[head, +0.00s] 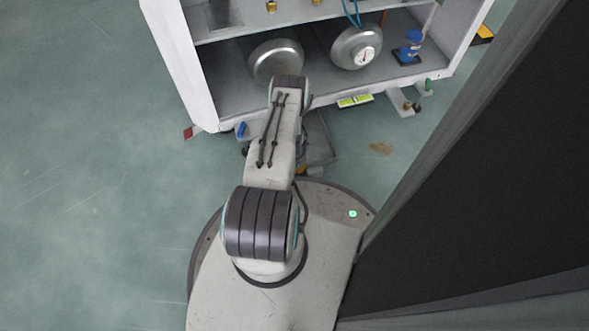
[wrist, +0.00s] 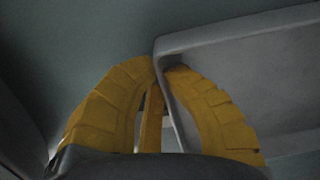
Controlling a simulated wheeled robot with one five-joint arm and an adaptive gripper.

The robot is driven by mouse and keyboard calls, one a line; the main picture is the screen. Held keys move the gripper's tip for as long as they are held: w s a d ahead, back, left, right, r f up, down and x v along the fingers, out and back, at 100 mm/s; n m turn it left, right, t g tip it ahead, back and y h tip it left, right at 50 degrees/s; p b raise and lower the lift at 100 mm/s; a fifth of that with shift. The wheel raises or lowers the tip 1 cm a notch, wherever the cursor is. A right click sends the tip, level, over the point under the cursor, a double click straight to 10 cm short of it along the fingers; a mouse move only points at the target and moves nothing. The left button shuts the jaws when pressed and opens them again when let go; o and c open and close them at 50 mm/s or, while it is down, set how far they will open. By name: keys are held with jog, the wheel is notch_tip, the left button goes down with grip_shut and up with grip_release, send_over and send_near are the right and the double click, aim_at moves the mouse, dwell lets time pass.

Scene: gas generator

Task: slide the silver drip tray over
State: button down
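The silver drip tray (wrist: 245,62) fills the right of the wrist view, its rounded corner and rim near the middle. In the head view the tray (head: 319,135) lies low in front of the cabinet, partly hidden by my arm. My gripper (wrist: 160,68) has yellow fingers drawn together at the tips, with the rim between them: one finger overlaps the tray, the other is outside it. The gripper looks shut on the rim. In the head view it is mostly hidden below my arm.
A white open cabinet (head: 182,62) stands ahead, with two metal vessels (head: 276,60) and a blue fitting (head: 409,46) on its lower shelf. A green-yellow level (head: 355,101) is at its front edge. A dark panel (head: 490,190) is close on the right. Floor at left is clear.

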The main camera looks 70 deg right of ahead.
jog(key=shift+w+d, duration=0.1)
jog(key=shift+d, duration=0.05)
jog(key=c, duration=1.3)
grip_release()
jog(key=shift+c, duration=0.2)
notch_tip(320, 180, up, 12)
jog(key=shift+r, duration=0.1)
